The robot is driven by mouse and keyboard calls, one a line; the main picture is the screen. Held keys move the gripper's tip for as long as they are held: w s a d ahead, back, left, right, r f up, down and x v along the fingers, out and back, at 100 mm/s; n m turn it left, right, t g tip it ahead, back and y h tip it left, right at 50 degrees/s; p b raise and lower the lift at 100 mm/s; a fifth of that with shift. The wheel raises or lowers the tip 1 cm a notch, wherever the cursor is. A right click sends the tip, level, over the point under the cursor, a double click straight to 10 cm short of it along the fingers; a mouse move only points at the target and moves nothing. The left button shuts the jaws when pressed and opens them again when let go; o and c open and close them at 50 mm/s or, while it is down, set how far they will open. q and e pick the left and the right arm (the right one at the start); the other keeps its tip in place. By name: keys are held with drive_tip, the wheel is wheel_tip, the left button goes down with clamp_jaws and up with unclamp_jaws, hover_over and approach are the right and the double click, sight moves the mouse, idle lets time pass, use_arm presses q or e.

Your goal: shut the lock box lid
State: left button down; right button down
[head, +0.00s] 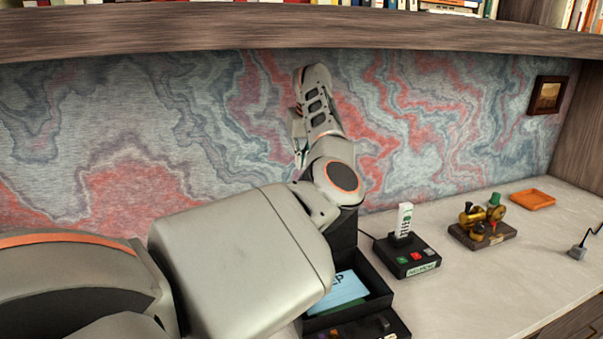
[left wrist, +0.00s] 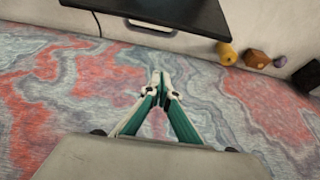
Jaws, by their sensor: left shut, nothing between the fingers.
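The black lock box (head: 381,292) sits on the desk at the bottom centre of the head view, partly behind my left arm. Its lid (head: 344,236) appears to stand up at the back, open, mostly hidden by the arm. A light blue card (head: 345,290) lies inside. My left gripper (head: 302,156) is above and behind the box, near the wall, partly hidden by its own wrist. In the left wrist view its green and white fingers (left wrist: 160,79) meet at the tips, empty, against the patterned wall. My right gripper is not in view.
Right of the box are a black button unit (head: 407,257) with a white upright piece, a brass device (head: 478,222) on a wooden base and an orange tray (head: 532,199). A shelf (head: 250,27) overhangs the desk.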

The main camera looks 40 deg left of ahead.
use_arm(q)
wheel_tip(320, 180, down, 9)
drive_tip(key=p, duration=0.1)
drive_tip(key=shift+s+d+r, duration=0.15)
drive_tip(key=shift+s+d, duration=0.15)
drive_tip(key=shift+d, duration=0.05)
idle(0.3)
drive_tip(key=shift+w, duration=0.1)
idle(0.3)
